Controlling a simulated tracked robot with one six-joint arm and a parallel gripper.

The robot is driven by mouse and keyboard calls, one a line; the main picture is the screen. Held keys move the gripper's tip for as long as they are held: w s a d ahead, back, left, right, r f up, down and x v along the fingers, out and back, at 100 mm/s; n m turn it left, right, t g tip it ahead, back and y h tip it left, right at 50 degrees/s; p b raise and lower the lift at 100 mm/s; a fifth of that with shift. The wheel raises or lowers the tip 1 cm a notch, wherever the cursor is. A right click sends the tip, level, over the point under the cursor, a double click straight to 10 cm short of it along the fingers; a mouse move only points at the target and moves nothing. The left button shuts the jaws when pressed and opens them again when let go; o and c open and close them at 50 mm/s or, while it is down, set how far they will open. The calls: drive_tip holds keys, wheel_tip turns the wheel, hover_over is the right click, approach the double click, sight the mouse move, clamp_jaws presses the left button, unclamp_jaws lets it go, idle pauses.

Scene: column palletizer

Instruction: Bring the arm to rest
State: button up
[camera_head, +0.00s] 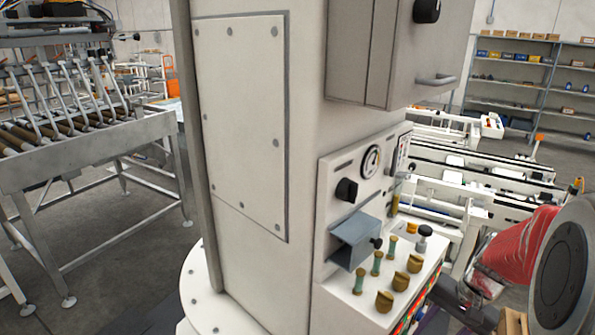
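A red arm link and a large round dark grey joint cap, which look like part of my arm, show at the right edge of the camera_head view. They are cut off by the picture's edge. My gripper is not in view, so its fingers and anything in them cannot be seen. The white palletizer column (255,150) stands upright close in front, left of the arm. Its control panel (345,225) carries a gauge, a black knob, a grey-blue hooded part (355,240) and several brass-coloured knobs. The arm link shows to the right of this panel, with a visible gap between.
A grey cabinet (385,50) with a handle juts from the column's upper right. A roller conveyor (85,150) on metal legs stands at the left. White conveyor frames (460,185) stand behind the panel. Shelves (515,85) line the back right. Grey floor shows at lower left.

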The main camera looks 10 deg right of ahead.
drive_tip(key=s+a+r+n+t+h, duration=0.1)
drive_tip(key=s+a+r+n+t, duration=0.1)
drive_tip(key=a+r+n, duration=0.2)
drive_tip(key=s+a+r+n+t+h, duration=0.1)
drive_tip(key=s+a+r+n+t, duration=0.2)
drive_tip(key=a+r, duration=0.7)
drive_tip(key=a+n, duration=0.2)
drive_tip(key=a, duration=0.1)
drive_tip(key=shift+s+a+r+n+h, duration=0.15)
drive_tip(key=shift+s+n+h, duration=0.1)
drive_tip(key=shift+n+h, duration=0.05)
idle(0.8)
